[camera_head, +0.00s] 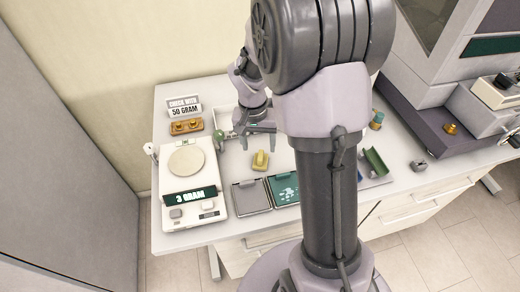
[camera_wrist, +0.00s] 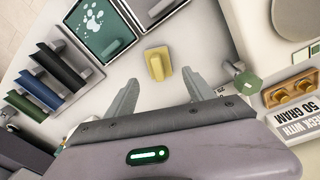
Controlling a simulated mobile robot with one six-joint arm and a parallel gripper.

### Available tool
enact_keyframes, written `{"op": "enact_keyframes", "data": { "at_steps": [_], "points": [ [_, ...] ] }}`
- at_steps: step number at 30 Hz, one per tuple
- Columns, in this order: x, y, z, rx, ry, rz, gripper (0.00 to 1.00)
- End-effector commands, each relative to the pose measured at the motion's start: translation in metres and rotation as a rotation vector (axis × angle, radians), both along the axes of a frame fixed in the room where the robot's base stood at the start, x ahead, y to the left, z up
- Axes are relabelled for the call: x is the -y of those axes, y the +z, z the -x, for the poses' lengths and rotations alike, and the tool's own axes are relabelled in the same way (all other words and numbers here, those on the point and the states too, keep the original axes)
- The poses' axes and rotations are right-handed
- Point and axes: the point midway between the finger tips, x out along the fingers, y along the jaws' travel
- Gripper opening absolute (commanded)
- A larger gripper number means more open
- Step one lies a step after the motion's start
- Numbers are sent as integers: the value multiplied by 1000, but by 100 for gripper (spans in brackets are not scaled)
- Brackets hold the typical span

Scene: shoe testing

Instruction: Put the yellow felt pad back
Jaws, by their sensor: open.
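The yellow felt pad (camera_head: 260,160) lies on the white table, right of the scale and behind the flat grey and green pads. In the wrist view the yellow pad (camera_wrist: 158,64) shows as a block with a raised grip, beyond my fingertips and roughly between them. My gripper (camera_head: 252,132) is over the table behind the pad, with its jaws apart. The wrist view shows my gripper (camera_wrist: 158,88) open, with nothing between its fingers. The pad and the fingers look apart.
A scale (camera_head: 187,180) reading "3 GRAM" stands at left. A rack (camera_wrist: 55,75) holds several coloured pieces. A green-topped knob (camera_wrist: 247,83) and a wooden weight block (camera_wrist: 293,92) are close to my gripper.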

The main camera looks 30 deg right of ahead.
Motion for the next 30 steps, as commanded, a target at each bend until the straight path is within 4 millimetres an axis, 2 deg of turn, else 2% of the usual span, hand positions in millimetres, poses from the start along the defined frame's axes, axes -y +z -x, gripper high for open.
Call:
{"op": "enact_keyframes", "data": {
  "at_steps": [1,3,8,11,14,16,19,21,24,27,30],
  "points": [
    [-1,19,0,2,0,0,62],
    [-3,36,0,2,0,0,62],
    [-5,58,0,1,0,0,62],
    [-16,80,7,34,15,-7,62],
    [-50,127,33,135,63,-34,62],
    [-80,160,64,224,113,-65,62],
    [-117,190,112,348,187,-111,62],
    [-137,199,141,421,234,-141,62],
    [-154,202,168,490,278,-171,62],
    [-160,202,178,516,296,-184,62],
    [-160,201,179,517,297,-185,62]
  ]
}}
